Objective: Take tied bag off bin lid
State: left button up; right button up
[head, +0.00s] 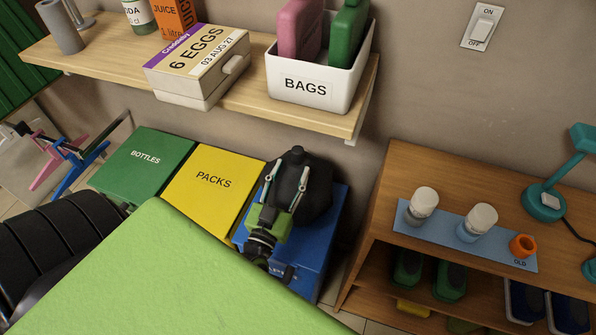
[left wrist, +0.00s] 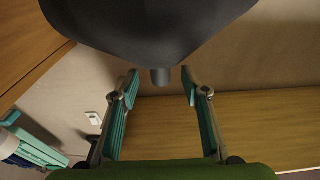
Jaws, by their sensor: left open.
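A black tied bag (head: 318,196) sits on the blue bin's lid (head: 334,212), right of the yellow bin. My left gripper (head: 287,170) is open over the near side of the bag, its two fingers pointing towards the bag's top. In the left wrist view the bag (left wrist: 165,30) fills the top middle, and its short neck (left wrist: 160,76) lies between the tips of my left gripper (left wrist: 160,78). A gap shows on each side of the neck. My arm hides part of the blue lid. My right gripper is out of view.
A green BOTTLES bin (head: 145,170) and yellow PACKS bin (head: 212,200) stand to the left. A wall shelf (head: 240,95) above holds an egg box (head: 197,62) and a white BAGS box (head: 318,92). A wooden cabinet (head: 400,170) stands at the right.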

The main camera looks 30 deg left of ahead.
aim_at(295, 161)
pick_arm(q)
jog(key=shift+w+a, duration=0.1)
jog(key=shift+w, duration=0.25)
jog(key=b+x, duration=0.1)
jog(key=x, duration=0.4)
jog(key=shift+s+r, duration=0.1)
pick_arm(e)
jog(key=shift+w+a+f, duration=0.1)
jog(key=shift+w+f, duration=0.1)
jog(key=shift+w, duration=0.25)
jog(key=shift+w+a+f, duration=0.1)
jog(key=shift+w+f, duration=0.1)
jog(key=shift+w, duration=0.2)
pick_arm(q)
grip_shut()
jog(key=shift+r, duration=0.15)
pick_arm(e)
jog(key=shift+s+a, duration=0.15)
